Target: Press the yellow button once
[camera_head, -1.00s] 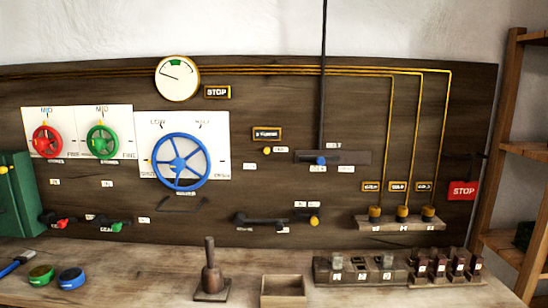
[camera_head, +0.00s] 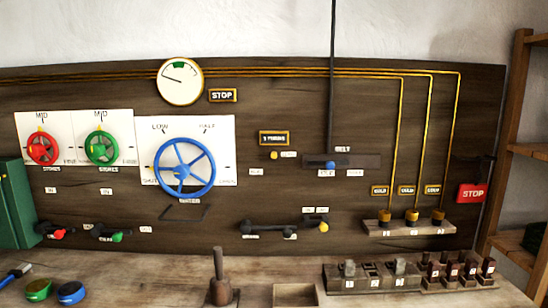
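A small yellow button (camera_head: 274,155) sits on the dark wooden panel (camera_head: 290,105), below a framed yellow-edged sign (camera_head: 274,138) and left of a small white label. A yellow knob (camera_head: 324,227) ends a dark lever lower on the panel. Neither of my grippers shows in the head view, so nothing is seen touching the button.
A blue handwheel (camera_head: 184,168), a red wheel (camera_head: 42,148) and a green wheel (camera_head: 102,147) stand on white plates at left. A blue-knobbed slider (camera_head: 330,165) is right of the button. The bench (camera_head: 140,278) holds a wooden-handled tool (camera_head: 219,280) and an open box (camera_head: 295,295).

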